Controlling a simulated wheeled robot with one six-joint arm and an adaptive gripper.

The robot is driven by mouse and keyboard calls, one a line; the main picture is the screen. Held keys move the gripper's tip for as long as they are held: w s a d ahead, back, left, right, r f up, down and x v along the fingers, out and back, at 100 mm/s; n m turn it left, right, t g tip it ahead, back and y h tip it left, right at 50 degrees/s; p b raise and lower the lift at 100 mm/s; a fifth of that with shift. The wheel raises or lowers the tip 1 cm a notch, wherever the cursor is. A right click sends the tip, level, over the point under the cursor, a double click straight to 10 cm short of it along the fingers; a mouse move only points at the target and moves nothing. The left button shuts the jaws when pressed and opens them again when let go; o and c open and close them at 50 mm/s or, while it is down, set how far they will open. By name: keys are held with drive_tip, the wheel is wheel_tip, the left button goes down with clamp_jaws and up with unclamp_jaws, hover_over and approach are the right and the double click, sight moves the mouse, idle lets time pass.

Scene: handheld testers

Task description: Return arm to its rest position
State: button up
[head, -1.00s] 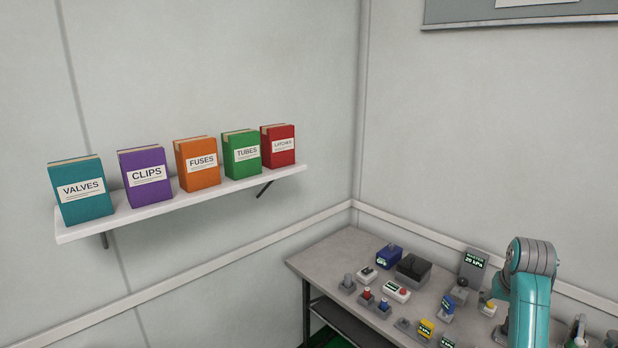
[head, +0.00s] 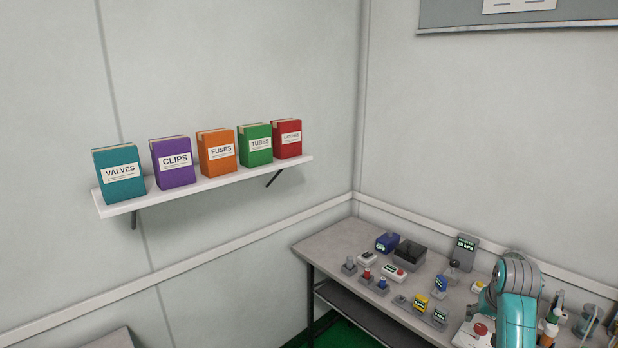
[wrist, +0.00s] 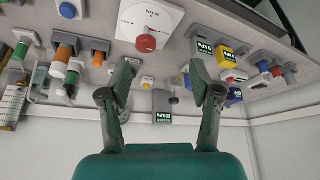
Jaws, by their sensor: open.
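My gripper (wrist: 160,90) shows in the wrist view with its two dark green fingers spread apart and nothing between them. The wrist picture shows the bench upside down, with the devices at the top. My teal arm (head: 517,300) rises at the right of the head view, in front of the bench.
A grey bench (head: 335,242) carries several handheld testers, a black box (head: 409,254) and a red-knobbed device (head: 480,331). A wall shelf (head: 215,186) holds several labelled binders. A second surface (head: 112,340) shows at lower left. The floor is green.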

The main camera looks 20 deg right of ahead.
drive_tip(key=s+a+f+n+t, duration=0.2)
drive_tip(key=a+f+t, duration=0.1)
drive_tip(key=a+f, duration=1.2)
drive_tip(key=s+a+f+n+t, duration=0.1)
drive_tip(key=s+a+f, duration=0.25)
drive_tip(key=a, duration=0.35)
drive_tip(key=s+a+f+n+t, duration=0.1)
drive_tip(key=s+a+f, duration=0.1)
drive_tip(key=s+a, duration=0.4)
drive_tip(key=s+a+r+n+t+y, duration=0.1)
drive_tip(key=s+a+r+n+t, duration=0.15)
drive_tip(key=s+a, duration=0.9)
drive_tip(key=s+a+r+n+t+y, duration=0.2)
drive_tip(key=s+a+r, duration=0.3)
drive_tip(key=s+r, duration=0.9)
drive_tip(key=shift+s+t, duration=0.15)
drive_tip(key=shift+t, duration=0.7)
